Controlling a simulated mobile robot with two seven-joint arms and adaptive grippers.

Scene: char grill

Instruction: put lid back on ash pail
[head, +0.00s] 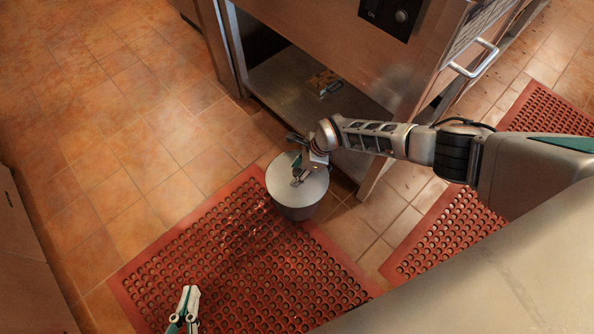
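The ash pail (297,212) is a grey metal bucket standing on the floor at the corner of the red mat, in front of the grill stand. The round grey lid (313,188) covers the pail's mouth in this view. I cannot tell whether it rests on the rim or is held just above it. My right gripper (298,176) reaches down over the lid, and its fingers appear closed on the lid's small handle. My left gripper (190,292) is at the bottom left over the mat, away from the pail and empty. Its finger gap is unclear.
The steel grill stand (345,60) rises behind the pail, with a low shelf (290,85) carrying a small brownish item (323,82). A perforated red mat (235,262) lies in front, another (450,235) at right. The tiled floor at left is clear.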

